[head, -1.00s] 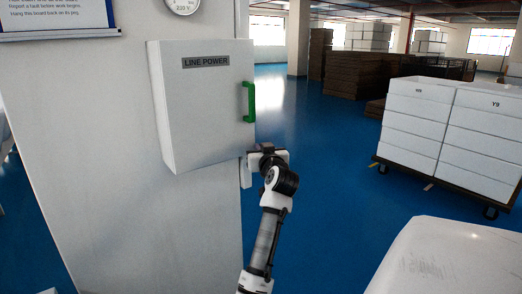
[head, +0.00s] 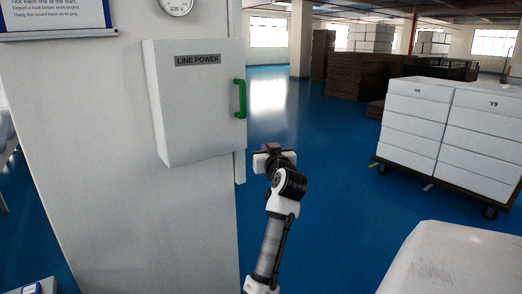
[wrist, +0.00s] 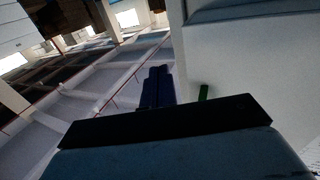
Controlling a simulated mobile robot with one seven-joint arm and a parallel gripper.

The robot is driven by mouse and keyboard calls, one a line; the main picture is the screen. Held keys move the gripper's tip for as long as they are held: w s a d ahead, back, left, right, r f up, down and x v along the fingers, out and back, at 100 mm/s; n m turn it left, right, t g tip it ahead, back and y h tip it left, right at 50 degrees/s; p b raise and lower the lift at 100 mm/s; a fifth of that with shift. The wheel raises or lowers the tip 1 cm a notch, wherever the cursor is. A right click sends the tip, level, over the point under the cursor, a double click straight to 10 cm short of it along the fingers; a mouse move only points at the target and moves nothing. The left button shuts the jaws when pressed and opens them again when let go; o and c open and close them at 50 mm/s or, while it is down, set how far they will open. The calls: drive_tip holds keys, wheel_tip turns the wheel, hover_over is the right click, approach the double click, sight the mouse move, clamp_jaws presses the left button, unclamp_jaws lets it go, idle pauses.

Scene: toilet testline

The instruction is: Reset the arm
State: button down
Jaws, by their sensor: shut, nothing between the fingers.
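My arm reaches up from the bottom of the head view, and my gripper (head: 268,149) is at its far end, small and partly hidden behind the wrist. In the wrist view the two dark fingers (wrist: 158,86) lie together, shut and empty. The gripper is below and right of the white LINE POWER box (head: 200,105) in the picture, with a visible gap from it. The box door is closed. Its green handle (head: 240,98) stands upright on the right side; a green piece, likely this handle, also shows in the wrist view (wrist: 204,92), right of the fingers.
The box hangs on a pale wall panel (head: 110,190) with a gauge (head: 176,6) above. A cart of white crates (head: 450,140) stands at the right. A rounded white object (head: 450,262) fills the lower right. Blue floor (head: 330,180) lies open between.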

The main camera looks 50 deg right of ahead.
drive_tip(key=s+a+b, duration=0.1)
drive_tip(key=s, duration=0.5)
drive_tip(key=shift+s+a+f+b, duration=0.25)
drive_tip(key=shift+a+f+b, duration=0.1)
